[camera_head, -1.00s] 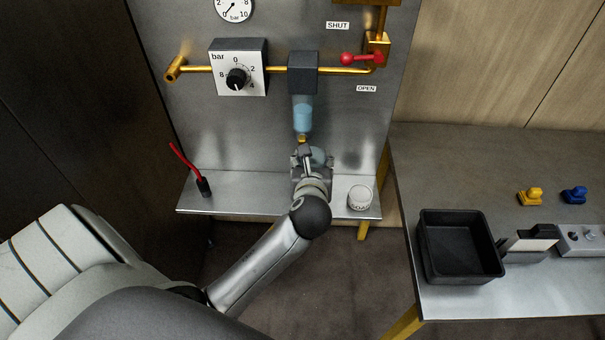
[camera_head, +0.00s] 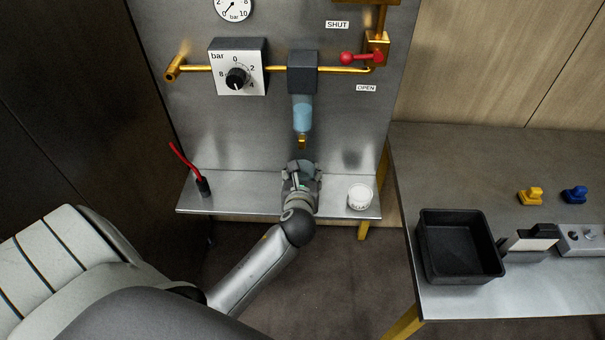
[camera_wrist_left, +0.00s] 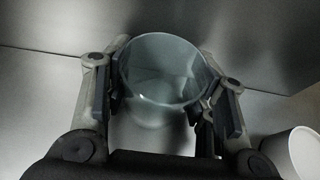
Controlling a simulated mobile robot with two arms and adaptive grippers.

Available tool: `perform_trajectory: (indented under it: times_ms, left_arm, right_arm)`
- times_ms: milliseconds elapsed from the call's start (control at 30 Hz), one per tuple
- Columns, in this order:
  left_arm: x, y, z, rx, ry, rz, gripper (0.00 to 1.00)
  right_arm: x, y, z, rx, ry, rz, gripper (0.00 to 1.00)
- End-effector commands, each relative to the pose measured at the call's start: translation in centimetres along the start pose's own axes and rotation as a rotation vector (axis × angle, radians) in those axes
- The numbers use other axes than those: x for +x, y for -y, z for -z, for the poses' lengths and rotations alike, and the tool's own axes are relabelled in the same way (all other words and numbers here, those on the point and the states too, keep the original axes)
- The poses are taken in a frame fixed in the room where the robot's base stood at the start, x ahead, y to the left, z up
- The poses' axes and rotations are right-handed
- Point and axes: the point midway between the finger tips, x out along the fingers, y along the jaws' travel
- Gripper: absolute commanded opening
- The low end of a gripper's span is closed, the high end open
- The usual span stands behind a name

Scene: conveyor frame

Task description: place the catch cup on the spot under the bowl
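The catch cup, a clear bluish glass (camera_wrist_left: 165,75), sits between the fingers of my left gripper (camera_wrist_left: 165,95) in the left wrist view. Both fingers appear to press its sides. In the head view my left gripper (camera_head: 299,173) largely hides the cup (camera_head: 306,166). The bowl (camera_head: 302,114) is a clear blue-tinted cylinder under a dark block, with a brass drain (camera_head: 302,141) at its lower end. The gripper and cup are below this drain, over the back of the steel shelf (camera_head: 245,195). I cannot tell whether the cup touches the shelf. The spot is hidden. My right gripper is not in view.
A white cup (camera_head: 360,198) stands on the shelf to the right. A black holder with a red rod (camera_head: 203,186) stands at the left. Above are a pressure knob (camera_head: 237,78) and a red valve handle (camera_head: 362,57). A black bin (camera_head: 459,248) is on the right table.

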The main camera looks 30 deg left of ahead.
Motion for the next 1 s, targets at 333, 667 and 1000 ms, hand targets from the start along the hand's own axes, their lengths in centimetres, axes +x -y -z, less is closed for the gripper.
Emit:
perform_trajectory:
  times_ms: [333,667,1000]
  left_arm:
    - [0.0,0.0,0.0,0.0,-0.001,0.0,0.72]
    - [-1.6,0.1,-0.1,0.001,-0.001,0.002,0.72]
    - [-8.2,0.0,-0.1,0.0,-0.003,0.001,0.72]
  right_arm:
    - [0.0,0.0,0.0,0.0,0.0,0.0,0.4]
    - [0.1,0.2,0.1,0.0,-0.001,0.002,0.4]
    - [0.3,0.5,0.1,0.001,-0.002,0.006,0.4]
